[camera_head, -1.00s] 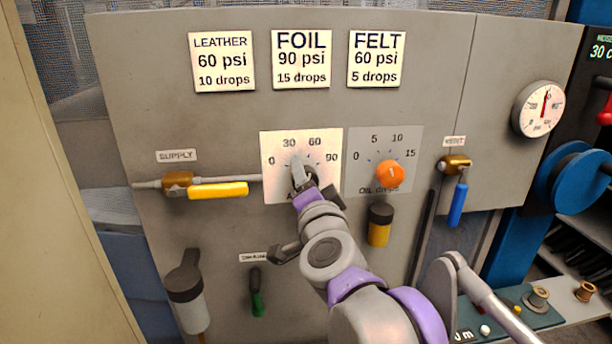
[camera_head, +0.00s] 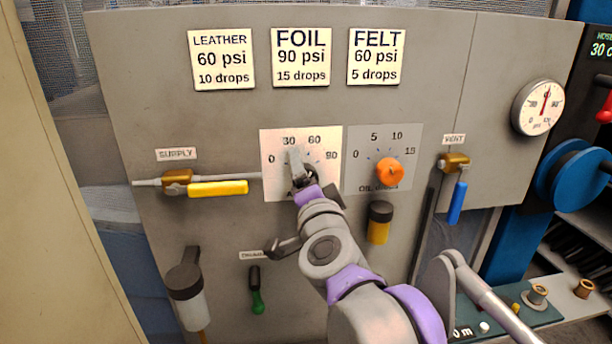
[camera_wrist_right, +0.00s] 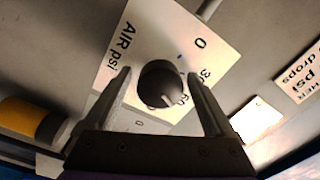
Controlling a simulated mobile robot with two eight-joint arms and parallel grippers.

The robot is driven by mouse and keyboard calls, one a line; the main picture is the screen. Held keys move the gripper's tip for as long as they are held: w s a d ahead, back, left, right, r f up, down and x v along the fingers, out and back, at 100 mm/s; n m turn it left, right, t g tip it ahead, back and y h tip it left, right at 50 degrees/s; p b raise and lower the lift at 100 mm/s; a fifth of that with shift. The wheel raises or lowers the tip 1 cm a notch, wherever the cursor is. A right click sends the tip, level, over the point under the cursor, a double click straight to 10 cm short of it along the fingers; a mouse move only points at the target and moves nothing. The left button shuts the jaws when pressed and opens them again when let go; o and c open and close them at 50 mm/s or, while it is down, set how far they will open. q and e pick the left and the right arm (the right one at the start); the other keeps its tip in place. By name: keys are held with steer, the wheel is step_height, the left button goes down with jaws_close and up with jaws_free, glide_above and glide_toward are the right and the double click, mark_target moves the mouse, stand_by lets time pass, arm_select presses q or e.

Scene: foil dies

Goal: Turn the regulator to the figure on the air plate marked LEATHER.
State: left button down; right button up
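The LEATHER plate (camera_head: 222,60) at the upper left of the panel reads 60 psi and 10 drops. The regulator is a dark round knob (camera_wrist_right: 160,84) on the white AIR psi dial (camera_head: 275,185), marked 0, 30, 60 and 90. A pale mark on the knob points roughly toward the 60 side; its exact reading is unclear. My right gripper (camera_head: 299,162) is at the dial and mostly hides the knob in the head view. In the right wrist view its fingers (camera_wrist_right: 160,75) stand open on either side of the knob, with visible gaps. My left gripper is out of view.
The FOIL plate (camera_head: 301,58) and FELT plate (camera_head: 376,57) hang beside LEATHER. An orange oil drops knob (camera_head: 389,171) is just right of the dial. A yellow supply lever (camera_head: 218,188) lies left, a blue vent lever (camera_head: 457,203) right. A gauge (camera_head: 538,108) is far right.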

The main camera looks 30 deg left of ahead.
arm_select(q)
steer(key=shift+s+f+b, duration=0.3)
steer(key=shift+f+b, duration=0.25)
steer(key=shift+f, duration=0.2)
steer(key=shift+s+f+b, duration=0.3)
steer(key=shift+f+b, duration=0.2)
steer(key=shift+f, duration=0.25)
arm_select(e)
steer(key=v, duration=1.1)
steer(key=d+f+n+g+h, duration=0.2)
steer(key=d+f+n, duration=0.1)
steer(key=d+f, duration=0.75)
steer(key=d+f+n+g+h, duration=0.25)
steer(key=d+f, duration=0.55)
steer(key=f, duration=0.6)
steer(key=s+d+f+g+h, duration=0.2)
steer(key=s+d+f, duration=0.3)
steer(key=d+f, duration=0.3)
steer(key=s+d+f+g+h, duration=0.2)
steer(key=s+d+f+h, duration=0.2)
steer(key=d+f, duration=0.5)
steer(key=shift+s+d+f+g, duration=0.35)
steer(key=shift+s+d, duration=0.3)
steer(key=shift+s, duration=0.45)
steer(key=shift+h, duration=0.25)
